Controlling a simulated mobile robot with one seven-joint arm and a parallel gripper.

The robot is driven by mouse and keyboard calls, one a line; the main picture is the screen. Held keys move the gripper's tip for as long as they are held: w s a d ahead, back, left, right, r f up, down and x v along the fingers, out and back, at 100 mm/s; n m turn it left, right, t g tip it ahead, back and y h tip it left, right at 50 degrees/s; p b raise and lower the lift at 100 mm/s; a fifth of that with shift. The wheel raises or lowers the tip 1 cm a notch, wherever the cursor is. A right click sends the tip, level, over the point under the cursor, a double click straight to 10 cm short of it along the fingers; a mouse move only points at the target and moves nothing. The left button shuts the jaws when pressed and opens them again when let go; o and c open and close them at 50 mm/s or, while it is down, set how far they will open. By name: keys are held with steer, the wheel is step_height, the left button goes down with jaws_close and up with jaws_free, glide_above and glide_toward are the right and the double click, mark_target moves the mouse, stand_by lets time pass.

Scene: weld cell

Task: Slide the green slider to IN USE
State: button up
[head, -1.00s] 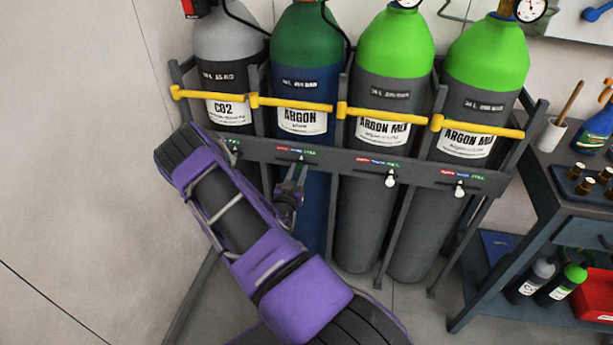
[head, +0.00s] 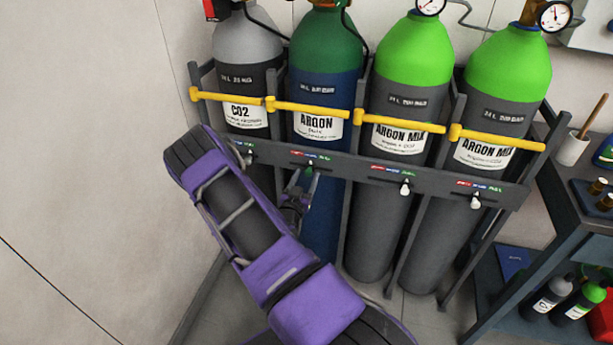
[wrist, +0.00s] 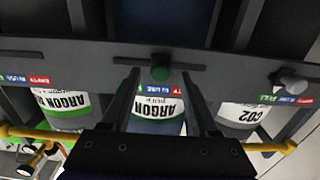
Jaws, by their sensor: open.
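The green slider (wrist: 160,72) is a small round knob on a dark slot in the rack's crossbar, below the ARGON cylinder (head: 325,92). In the wrist view it shows between the two fingers of my open gripper (wrist: 160,77). Whether either finger touches it cannot be told. The blue IN USE label (wrist: 150,90) shows beside the red EMPTY label (wrist: 178,90). The slider appears near the blue one, towards the red; the left finger partly hides the green label. In the head view my gripper (head: 298,192) is at the crossbar, small and partly hidden by my arm.
The rack crossbar (head: 350,168) also carries a grey CO2 knob (wrist: 289,82) and white knobs (head: 404,188) under the ARGON MIX cylinders (head: 412,70). Yellow bars (head: 405,123) cross the cylinders. A workbench (head: 570,205) stands at the right. A bare wall is left.

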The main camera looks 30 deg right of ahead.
steer(key=v, duration=1.6)
steer(key=shift+s+a+p, duration=0.2)
steer(key=shift+p, duration=0.1)
